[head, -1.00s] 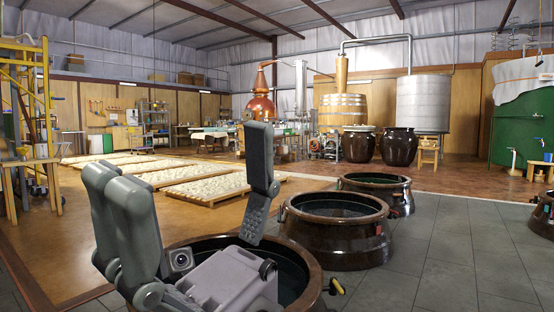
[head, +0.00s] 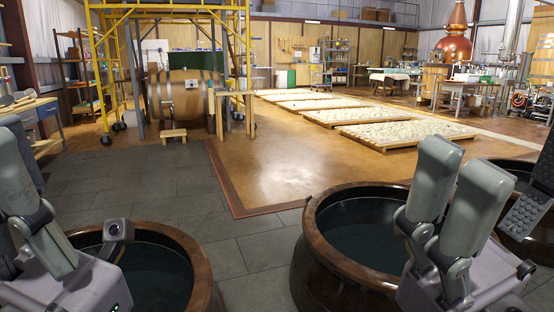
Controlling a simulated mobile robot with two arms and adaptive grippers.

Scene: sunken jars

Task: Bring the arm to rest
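My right gripper (head: 498,192) is in the lower right of the head view, over the right side of a brown sunken jar (head: 312,235). Two of its grey fingers stand up on the left, and a finger with a ribbed pad is apart from them at the right edge. It is open, with nothing seen between the fingers. My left gripper (head: 32,205) is in the lower left, partly cut off by the frame edge, beside another sunken jar (head: 200,272). Its far fingers are out of view, so its opening does not show.
Both jars hold dark liquid. A third jar (head: 508,164) is partly hidden behind my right gripper. Yellow scaffolding (head: 133,70) surrounds a wooden barrel (head: 180,100) at the back left. Low trays of pale material (head: 405,134) lie behind. The tiled floor (head: 150,180) between is clear.

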